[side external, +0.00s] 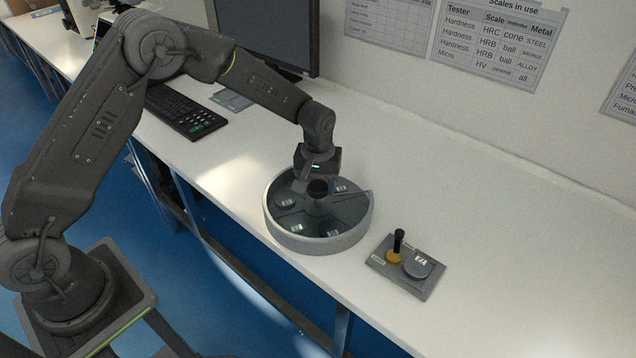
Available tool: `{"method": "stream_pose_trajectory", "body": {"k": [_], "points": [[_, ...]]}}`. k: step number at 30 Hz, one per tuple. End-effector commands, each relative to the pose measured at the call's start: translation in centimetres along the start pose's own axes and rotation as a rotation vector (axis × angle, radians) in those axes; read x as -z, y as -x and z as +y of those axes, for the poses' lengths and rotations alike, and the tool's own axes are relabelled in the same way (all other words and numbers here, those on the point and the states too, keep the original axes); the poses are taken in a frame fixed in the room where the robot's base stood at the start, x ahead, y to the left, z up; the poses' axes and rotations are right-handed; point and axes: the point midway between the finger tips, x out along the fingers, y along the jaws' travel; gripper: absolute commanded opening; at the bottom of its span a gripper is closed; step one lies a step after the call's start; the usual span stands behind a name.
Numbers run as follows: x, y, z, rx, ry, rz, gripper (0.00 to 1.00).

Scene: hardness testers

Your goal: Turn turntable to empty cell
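The turntable (343,240) is a round grey tray with a raised rim, split by thin walls into several cells with small white labels. It stands near the front edge of the white bench. A dark round knob (317,187) rises at its centre. One cell at the left holds a small grey disc (287,203). My gripper (312,178) points down over the turntable, right at or just above the knob. Its fingers are small and dark here, so I cannot tell whether they touch the knob or how far apart they are. Part of the far cells is hidden behind my gripper.
A grey plate (378,263) to the right bears a black-handled stamp with an orange base (395,250) and a labelled disc (418,264). A keyboard (185,110) and monitor (268,35) stand at the back left. The bench (520,230) is clear at the right.

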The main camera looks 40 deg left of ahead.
Motion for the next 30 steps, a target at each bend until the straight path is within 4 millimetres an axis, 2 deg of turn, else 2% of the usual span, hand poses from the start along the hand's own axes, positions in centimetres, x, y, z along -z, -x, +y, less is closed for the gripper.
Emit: {"method": "stream_pose_trajectory", "body": {"k": [2, 14, 30], "points": [[0.00, 0.02, 0.00, 0.000, 0.000, 0.000, 0.47], [0.01, 0.04, 0.01, 0.000, 0.000, 0.000, 0.08], [0.03, 0.05, 0.01, 0.000, -0.085, 0.001, 0.07]]}}
